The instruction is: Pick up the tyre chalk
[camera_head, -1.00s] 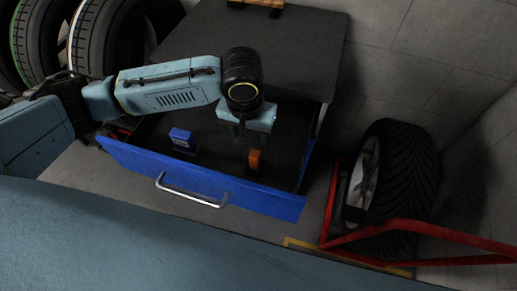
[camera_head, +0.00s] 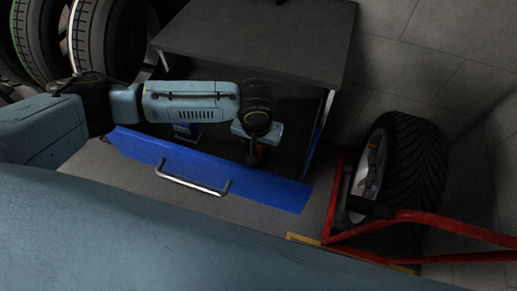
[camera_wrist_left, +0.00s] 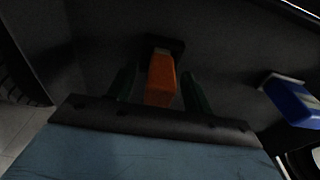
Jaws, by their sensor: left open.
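An orange block with a pale tip (camera_wrist_left: 161,78), which looks like the tyre chalk, is in the open blue drawer (camera_head: 205,180). In the head view only a sliver of it shows beside my left gripper (camera_head: 254,155). My left gripper reaches down into the drawer. In the left wrist view its two dark green fingers (camera_wrist_left: 158,90) are open, one on each side of the orange block, with gaps visible. Whether they touch it lower down I cannot tell. My right gripper is not in view.
A blue box with a pale label (camera_wrist_left: 290,101) lies in the drawer, partly behind my left forearm in the head view (camera_head: 187,131). The dark cabinet top (camera_head: 260,40) is above the drawer. A wheel (camera_head: 403,180) and red frame (camera_head: 410,217) stand right. Tyres (camera_head: 105,35) stand back left.

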